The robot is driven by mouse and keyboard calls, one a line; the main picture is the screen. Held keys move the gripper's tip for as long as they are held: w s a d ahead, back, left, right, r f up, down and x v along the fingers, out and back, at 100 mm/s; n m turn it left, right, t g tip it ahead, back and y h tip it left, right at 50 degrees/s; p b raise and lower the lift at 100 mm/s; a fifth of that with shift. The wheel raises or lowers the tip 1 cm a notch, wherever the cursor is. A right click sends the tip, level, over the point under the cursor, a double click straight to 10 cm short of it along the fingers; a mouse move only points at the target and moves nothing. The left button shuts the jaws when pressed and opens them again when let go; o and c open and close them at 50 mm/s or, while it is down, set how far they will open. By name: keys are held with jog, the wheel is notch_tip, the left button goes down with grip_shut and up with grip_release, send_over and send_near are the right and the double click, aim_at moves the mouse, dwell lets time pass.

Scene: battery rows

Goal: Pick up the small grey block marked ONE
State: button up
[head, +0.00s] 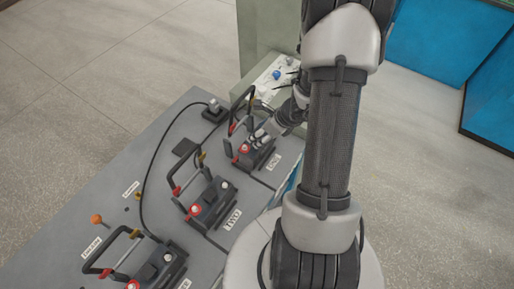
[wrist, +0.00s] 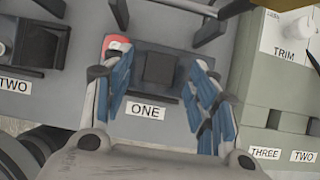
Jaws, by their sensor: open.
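The small dark grey block (wrist: 160,68) stands on a black base plate, with a white label reading ONE (wrist: 146,110) just in front of it in the wrist view. My gripper (wrist: 160,84) is open, with one blue-padded finger to the left of the block and one to the right. The block lies between and slightly beyond the fingertips, and no contact is visible. In the head view my gripper (head: 262,131) is over the far unit, beside its ONE label (head: 272,162), and largely hides the block there.
A red part with a pale knob (wrist: 117,45) is close to the left finger. The TWO unit (head: 212,200) with its upright handle stands nearer on the grey bench (head: 95,190). A raised grey-green box (wrist: 275,85) marked TRIM, THREE and TWO stands on the right in the wrist view.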

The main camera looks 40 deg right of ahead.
jog(key=shift+w+a+f, duration=0.15)
jog(key=shift+w+f, duration=0.1)
jog(key=shift+f, duration=0.25)
jog(key=shift+c, duration=0.5)
grip_shut()
jog(key=shift+w+r, duration=0.1)
jog(key=shift+r, duration=0.05)
dwell(0.4)
